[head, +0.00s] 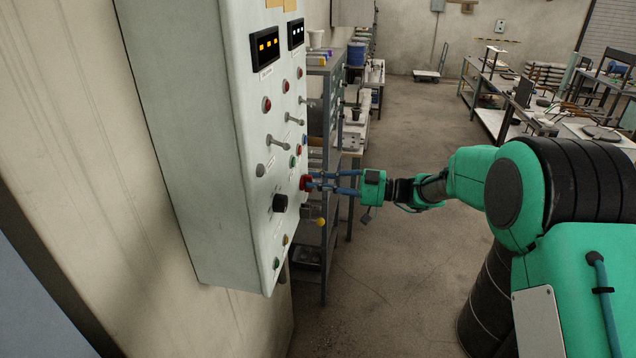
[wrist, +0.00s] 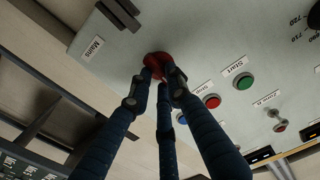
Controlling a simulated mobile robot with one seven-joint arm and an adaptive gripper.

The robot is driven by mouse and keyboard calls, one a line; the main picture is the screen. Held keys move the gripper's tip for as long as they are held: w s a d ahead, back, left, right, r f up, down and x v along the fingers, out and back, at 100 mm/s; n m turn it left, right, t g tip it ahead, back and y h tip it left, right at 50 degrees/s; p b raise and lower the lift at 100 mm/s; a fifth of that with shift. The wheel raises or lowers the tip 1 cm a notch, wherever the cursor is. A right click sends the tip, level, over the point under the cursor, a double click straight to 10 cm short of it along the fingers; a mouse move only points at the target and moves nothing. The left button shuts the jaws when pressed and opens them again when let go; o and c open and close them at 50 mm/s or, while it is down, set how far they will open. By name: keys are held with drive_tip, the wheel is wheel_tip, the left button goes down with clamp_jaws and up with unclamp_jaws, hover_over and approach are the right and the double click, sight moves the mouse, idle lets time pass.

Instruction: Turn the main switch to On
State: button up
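The main switch is a red knob (head: 305,183) on the front of the pale control cabinet (head: 170,110). In the wrist view the red knob (wrist: 157,58) sits beside the label Mains (wrist: 93,49). My gripper (head: 314,181) reaches it from the right, with its blue fingers level at the panel. In the wrist view my gripper (wrist: 162,70) has its dark fingertips closed around the knob, seemingly touching it. The fingers hide part of the knob. I cannot read the knob's On or Off marks.
Next to the knob are a red Stop button (wrist: 212,101) and a green Start button (wrist: 243,81). A black dial (head: 280,203), toggle levers and lamps share the panel. A grey shelf (head: 330,110) stands behind the cabinet. The floor (head: 400,130) beyond is open.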

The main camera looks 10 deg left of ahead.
drive_tip(key=shift+m+b, duration=0.3)
drive_tip(key=shift+b, duration=0.25)
clamp_jaws()
drive_tip(key=m+b, duration=0.1)
drive_tip(key=m, duration=0.4)
drive_tip(key=m+b, duration=0.2)
drive_tip(key=m, duration=0.4)
drive_tip(key=f+m+b, duration=0.1)
drive_tip(key=m+b, duration=0.1)
drive_tip(key=m, duration=0.4)
drive_tip(key=shift+m, duration=0.3)
drive_tip(key=o, duration=0.9)
unclamp_jaws()
